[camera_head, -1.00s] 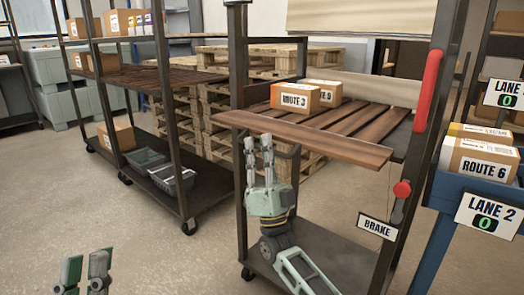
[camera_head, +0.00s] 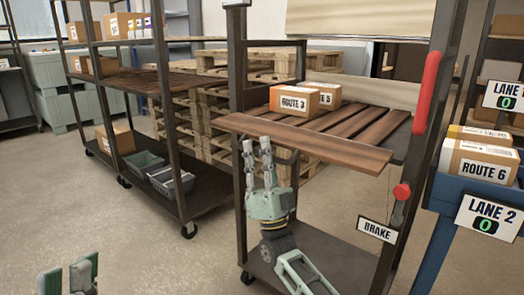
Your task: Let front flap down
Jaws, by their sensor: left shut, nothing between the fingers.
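The front flap is most likely the brown wooden board (camera_head: 330,149) along the front of the cart's slatted shelf (camera_head: 345,122). It slopes slightly outward past the shelf's front edge. My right gripper (camera_head: 257,147) points up just in front of the board's left part, with its two fingers apart and nothing between them. I cannot tell whether the fingertips touch the board. My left gripper (camera_head: 67,277) is at the bottom left, away from the cart, shut and empty. Only its finger ends show.
Boxes marked Route 3 (camera_head: 294,103) and Route 5 (camera_head: 325,95) sit on the shelf. A red handle (camera_head: 428,90) and a red knob (camera_head: 402,191) by a Brake sign (camera_head: 377,230) are on the right post. A blue lane stand (camera_head: 440,222) is at the right. Floor is free at the left.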

